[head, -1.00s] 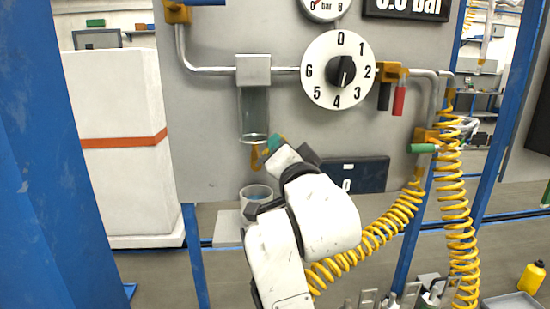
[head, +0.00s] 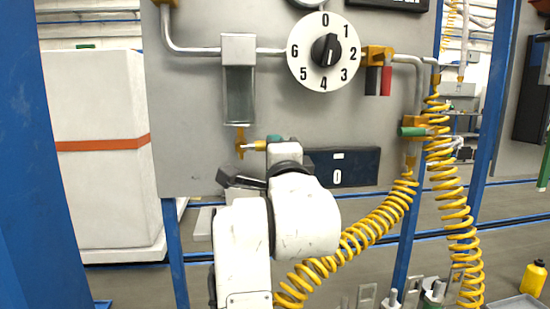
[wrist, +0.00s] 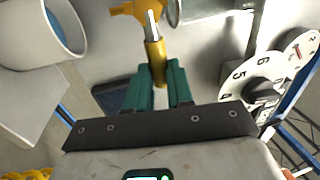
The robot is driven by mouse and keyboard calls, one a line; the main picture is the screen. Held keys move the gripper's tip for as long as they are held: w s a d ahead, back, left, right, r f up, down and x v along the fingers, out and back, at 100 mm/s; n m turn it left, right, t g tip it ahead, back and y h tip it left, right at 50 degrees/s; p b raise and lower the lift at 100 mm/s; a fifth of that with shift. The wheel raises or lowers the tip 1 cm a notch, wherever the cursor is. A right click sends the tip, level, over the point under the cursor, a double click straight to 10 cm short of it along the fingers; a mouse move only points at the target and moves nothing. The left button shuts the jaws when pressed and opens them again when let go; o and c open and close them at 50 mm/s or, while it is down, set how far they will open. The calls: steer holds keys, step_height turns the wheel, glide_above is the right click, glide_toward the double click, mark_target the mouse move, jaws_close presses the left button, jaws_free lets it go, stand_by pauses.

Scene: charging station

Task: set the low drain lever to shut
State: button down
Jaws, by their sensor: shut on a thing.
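The low drain lever (head: 258,146) is yellow, on a yellow drain valve (head: 240,142) under the clear bowl (head: 239,95). In the head view it points right, about level, into my gripper (head: 274,141). In the wrist view the lever (wrist: 155,55) has a silver stem and a yellow grip. The teal fingers of my gripper (wrist: 164,84) are shut on the grip's near end. The valve body (wrist: 130,9) is at the top of that view, and the lever's far side is hidden.
A cup with blue inside (wrist: 78,42) stands close by on the left in the wrist view. A numbered dial (head: 301,71) and a dark display (head: 362,166) reading 0 are on the grey panel. A coiled yellow hose (head: 345,250) hangs to the right.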

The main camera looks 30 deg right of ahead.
steer(key=shift+f+m, duration=0.2)
steer(key=shift+m, duration=0.1)
steer(key=c, duration=1)
jaws_free()
steer(key=shift+s, duration=0.1)
steer(key=v, duration=1)
steer(key=shift+s, duration=0.3)
steer(key=shift+a+f, duration=0.1)
